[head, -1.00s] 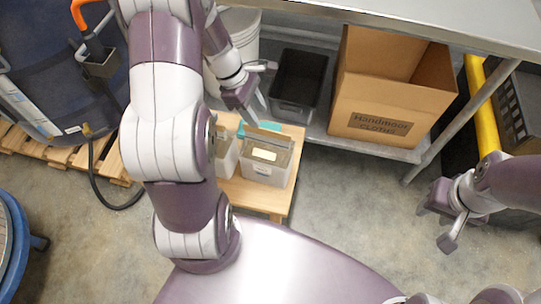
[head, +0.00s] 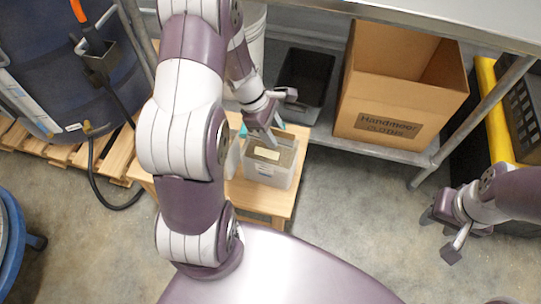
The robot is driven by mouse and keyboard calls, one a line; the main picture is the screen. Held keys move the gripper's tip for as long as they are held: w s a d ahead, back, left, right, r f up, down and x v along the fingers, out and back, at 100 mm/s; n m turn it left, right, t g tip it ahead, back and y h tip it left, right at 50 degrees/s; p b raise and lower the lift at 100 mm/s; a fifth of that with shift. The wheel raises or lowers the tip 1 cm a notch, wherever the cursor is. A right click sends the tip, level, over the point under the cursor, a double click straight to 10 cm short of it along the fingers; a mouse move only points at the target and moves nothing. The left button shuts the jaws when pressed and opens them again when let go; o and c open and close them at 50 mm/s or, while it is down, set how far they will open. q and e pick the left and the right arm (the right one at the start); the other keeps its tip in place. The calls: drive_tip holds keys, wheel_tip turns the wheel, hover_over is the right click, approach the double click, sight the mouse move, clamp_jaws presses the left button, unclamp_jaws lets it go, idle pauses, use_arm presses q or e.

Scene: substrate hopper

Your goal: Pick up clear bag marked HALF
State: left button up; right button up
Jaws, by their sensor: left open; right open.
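A clear bag or container (head: 270,172) with brown contents and a pale yellow label (head: 267,154) stands on a small wooden table (head: 283,196). The writing on the label is too small to read. A second clear one (head: 233,160) stands to its left, mostly hidden by my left arm. My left gripper (head: 283,118) is open, pointing down over the back edge of the labelled one; I cannot tell whether it touches. My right gripper (head: 437,234) is open and empty over the floor at the right.
A black bin (head: 304,80) and a cardboard box (head: 385,118) marked for cloths sit on the metal shelf behind. A blue drum (head: 50,70) stands at left. The floor right of the wooden table is clear.

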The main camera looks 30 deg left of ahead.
use_arm(q)
drive_tip(key=shift+f, duration=0.2)
idle(0.3)
clamp_jaws()
idle(1.3)
